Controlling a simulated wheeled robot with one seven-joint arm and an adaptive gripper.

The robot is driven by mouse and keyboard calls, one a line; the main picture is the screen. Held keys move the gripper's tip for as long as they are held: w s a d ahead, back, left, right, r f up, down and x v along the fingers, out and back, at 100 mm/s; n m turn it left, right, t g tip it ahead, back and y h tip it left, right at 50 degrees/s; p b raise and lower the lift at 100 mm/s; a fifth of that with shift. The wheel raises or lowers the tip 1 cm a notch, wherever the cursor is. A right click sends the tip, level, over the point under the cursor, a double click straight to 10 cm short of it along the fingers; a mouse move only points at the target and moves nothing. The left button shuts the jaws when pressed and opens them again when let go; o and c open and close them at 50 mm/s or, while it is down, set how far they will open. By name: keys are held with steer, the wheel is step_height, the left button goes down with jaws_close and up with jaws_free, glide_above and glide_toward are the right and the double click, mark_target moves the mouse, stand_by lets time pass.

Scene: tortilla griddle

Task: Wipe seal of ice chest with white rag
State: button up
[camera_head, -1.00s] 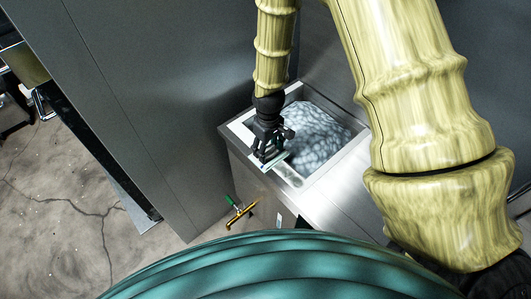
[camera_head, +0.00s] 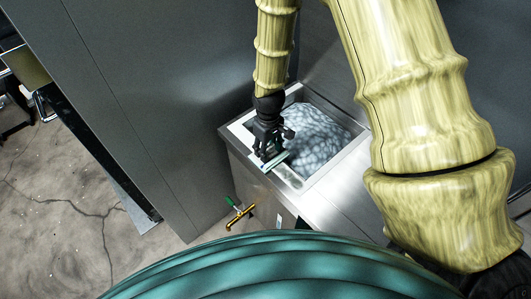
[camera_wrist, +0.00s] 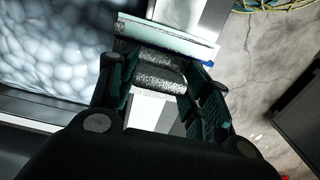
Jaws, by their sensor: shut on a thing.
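My gripper (camera_head: 268,155) is over the near-left rim of the open ice chest (camera_head: 335,178). In the wrist view my gripper (camera_wrist: 158,80) is shut on a pale, straight-edged strip (camera_wrist: 165,38) with a grey speckled part by the fingers. It looks stiff, and I cannot make out cloth folds. The strip lies across the chest's light rim (camera_wrist: 181,14), which is the seal area. Whether it touches the rim is hard to tell. No separate white rag shows.
Pale ice (camera_head: 315,130) fills the chest. A brass tap (camera_head: 238,215) with a green handle sticks out of its front. A tall grey panel (camera_head: 150,100) stands close on the left. Cracked concrete floor (camera_head: 60,200) lies open beyond it.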

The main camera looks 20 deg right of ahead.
steer(key=shift+r+p, duration=1.15)
steer(key=shift+r, duration=0.85)
steer(key=shift+f, duration=0.15)
steer(key=shift+f+b, duration=0.9)
steer(key=shift+f, duration=0.8)
steer(key=shift+f+b, duration=0.35)
steer(key=shift+f, duration=0.35)
steer(key=o, duration=1)
steer(key=shift+r+p, duration=0.35)
steer(key=shift+r, duration=0.05)
